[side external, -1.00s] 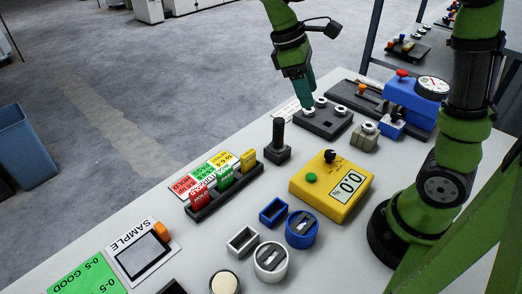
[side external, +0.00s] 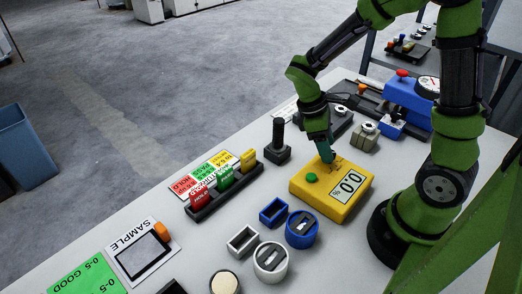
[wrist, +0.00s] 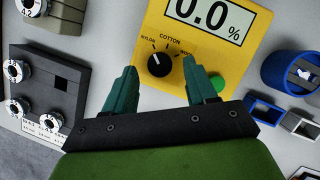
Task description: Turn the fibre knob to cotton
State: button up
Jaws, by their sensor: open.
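The yellow meter box (side external: 325,200) stands on the table with its display reading 0.0. Its black fibre knob (wrist: 160,64) shows in the wrist view, with labels NYLON, COTTON and a partly hidden third one around it. The knob's white pointer appears to lean up and left, towards NYLON. My gripper (wrist: 159,72) is open, its two green fingers on either side of the knob with gaps visible; contact cannot be told. In the side view my gripper (side external: 329,160) is down over the box's far edge and hides the knob.
A green button (wrist: 217,83) sits beside the right finger. A dark box with several white dials (wrist: 45,85) stands to the left in the wrist view. A black upright post (side external: 279,140), a card rack (side external: 225,187) and blue and white holders (side external: 302,229) stand near the meter.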

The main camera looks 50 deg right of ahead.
jog(key=shift+s+d+f, duration=0.1)
jog(key=shift+s+f, duration=0.05)
jog(key=shift+f, duration=0.3)
grip_shut()
jog(key=shift+m, duration=0.3)
jog(key=m, duration=0.2)
jog(key=m+y, duration=0.1)
jog(key=m, duration=0.1)
jog(key=shift+d+y, duration=0.2)
jog(key=shift+y, duration=0.1)
jog(key=shift+d+m+y, duration=0.15)
jog(key=shift+m+y, duration=0.65)
jog(key=shift+m, duration=1.2)
